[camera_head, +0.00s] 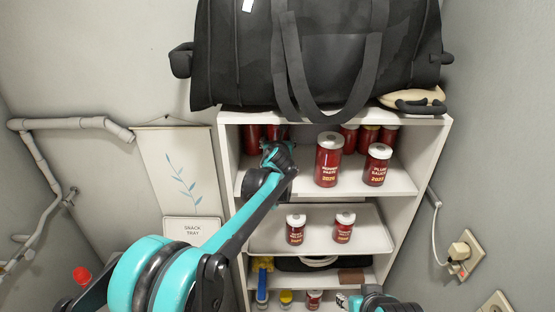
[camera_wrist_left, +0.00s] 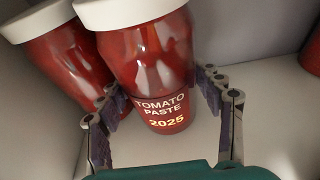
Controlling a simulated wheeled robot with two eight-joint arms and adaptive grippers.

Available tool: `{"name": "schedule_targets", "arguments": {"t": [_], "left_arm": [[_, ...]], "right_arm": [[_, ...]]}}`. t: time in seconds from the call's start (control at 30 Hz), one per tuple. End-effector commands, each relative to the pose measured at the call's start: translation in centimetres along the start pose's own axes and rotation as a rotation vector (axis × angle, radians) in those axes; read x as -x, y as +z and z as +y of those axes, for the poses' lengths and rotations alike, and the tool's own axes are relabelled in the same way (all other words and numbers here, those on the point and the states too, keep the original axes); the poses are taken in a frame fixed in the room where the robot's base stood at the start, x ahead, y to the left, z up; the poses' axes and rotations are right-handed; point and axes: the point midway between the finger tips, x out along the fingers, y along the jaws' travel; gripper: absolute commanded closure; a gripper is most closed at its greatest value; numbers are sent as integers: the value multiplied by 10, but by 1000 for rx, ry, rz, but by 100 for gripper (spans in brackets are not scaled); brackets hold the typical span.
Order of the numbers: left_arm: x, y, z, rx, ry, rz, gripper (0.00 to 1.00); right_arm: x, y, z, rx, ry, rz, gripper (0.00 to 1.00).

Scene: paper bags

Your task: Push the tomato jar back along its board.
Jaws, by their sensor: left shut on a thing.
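The tomato jar (camera_wrist_left: 150,62), red with a white lid and a label reading "TOMATO PASTE 2025", stands on a white shelf board in the left wrist view. My left gripper (camera_wrist_left: 160,108) has one finger on each side of its lower part and is shut on it. In the head view my left gripper (camera_head: 279,156) reaches into the left part of the upper shelf board (camera_head: 300,185) and hides most of the jar. Part of my right arm shows at the bottom edge; its fingers cannot be made out.
Another red jar (camera_wrist_left: 62,58) stands close at the tomato jar's left. A pepper paste jar (camera_head: 329,160) and a plum sauce jar (camera_head: 377,165) stand right of my gripper, with several jars behind. A black bag (camera_head: 230,60) lies on top; a tray (camera_head: 320,240) sits below.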

Motion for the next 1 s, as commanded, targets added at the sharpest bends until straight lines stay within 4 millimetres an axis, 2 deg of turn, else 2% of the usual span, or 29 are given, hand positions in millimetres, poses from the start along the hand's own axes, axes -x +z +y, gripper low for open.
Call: {"name": "schedule_targets", "arguments": {"t": [0.67, 0.7, 1.0], "left_arm": [[-1, 0, 0, 0, 0, 0, 59], [-1, 0, 0, 0, 0, 0, 31], [-1, 0, 0, 0, 0, 0, 31]], "right_arm": [[-2, 2, 0, 0, 0, 0, 60], [-2, 1, 0, 0, 0, 0, 60], [-2, 2, 0, 0, 0, 0, 60]]}}
